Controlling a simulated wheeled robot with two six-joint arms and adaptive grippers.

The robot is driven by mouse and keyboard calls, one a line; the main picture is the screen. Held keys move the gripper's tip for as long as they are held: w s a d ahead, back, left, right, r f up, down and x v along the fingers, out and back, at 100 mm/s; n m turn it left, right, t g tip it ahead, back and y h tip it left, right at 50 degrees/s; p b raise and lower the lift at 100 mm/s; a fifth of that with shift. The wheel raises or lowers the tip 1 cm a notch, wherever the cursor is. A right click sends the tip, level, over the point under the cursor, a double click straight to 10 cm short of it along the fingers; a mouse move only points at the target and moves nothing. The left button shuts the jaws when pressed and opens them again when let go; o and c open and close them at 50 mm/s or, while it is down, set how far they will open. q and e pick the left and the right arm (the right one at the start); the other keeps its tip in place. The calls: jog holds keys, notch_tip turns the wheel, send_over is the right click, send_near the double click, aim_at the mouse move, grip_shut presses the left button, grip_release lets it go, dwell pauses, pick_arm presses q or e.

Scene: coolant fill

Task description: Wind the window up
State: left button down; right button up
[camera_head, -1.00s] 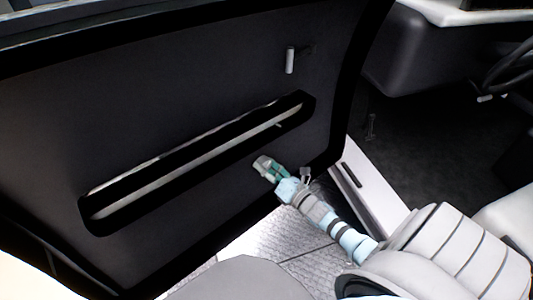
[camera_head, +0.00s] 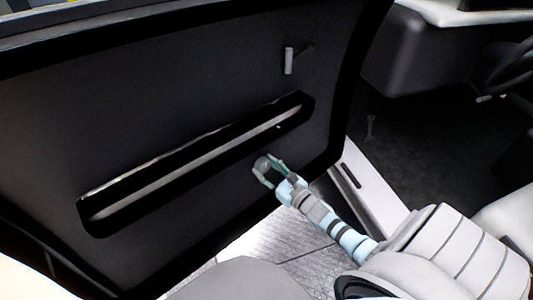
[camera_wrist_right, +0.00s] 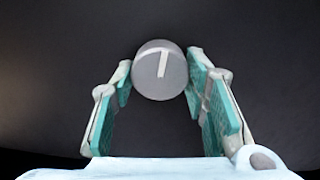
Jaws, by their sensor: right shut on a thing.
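A round grey knob (camera_head: 262,163) sits low on the dark inner door panel (camera_head: 180,95), below the right part of the long slot. In the right wrist view the knob (camera_wrist_right: 152,84) has a pale line mark on its face. My right gripper (camera_head: 267,166) is at the panel, shut on the knob. In the wrist view its two green-padded fingers (camera_wrist_right: 160,72) lie on either side of the knob. No window glass can be made out. My left gripper is not in view.
A long recessed slot (camera_head: 100,212) runs across the door. A small pale lever handle (camera_head: 289,60) is at the panel's upper right. A grey floor (camera_head: 285,240) shows below the door. The dashboard and steering wheel (camera_head: 510,72) are at the right.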

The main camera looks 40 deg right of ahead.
jog(key=shift+n, duration=0.3)
jog(key=o, duration=1.1)
jog(key=shift+o, duration=0.2)
jog(key=s, duration=0.7)
jog(key=shift+s+d, duration=0.2)
